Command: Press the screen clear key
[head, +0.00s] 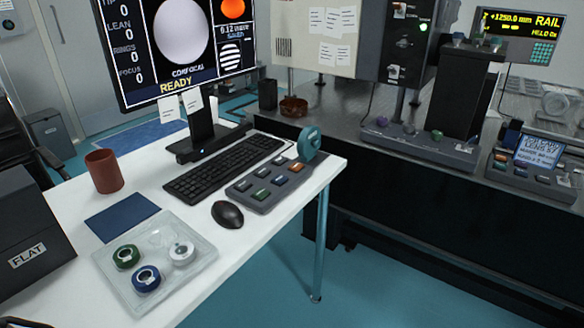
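A grey key box (268,187) lies on the white desk, right of the keyboard, with two rows of small coloured keys. Most keys look green or grey, and one orange key (297,168) is at its right end. The key labels are too small to read, so I cannot tell which is the screen clear key. The monitor (180,90) stands behind the keyboard and shows a pale disc, small side pictures and the word READY. My gripper is not clearly in view. A dark piece at the bottom left edge cannot be identified.
An optical table with control boxes (535,180) stands right. Floor (370,285) between is clear.

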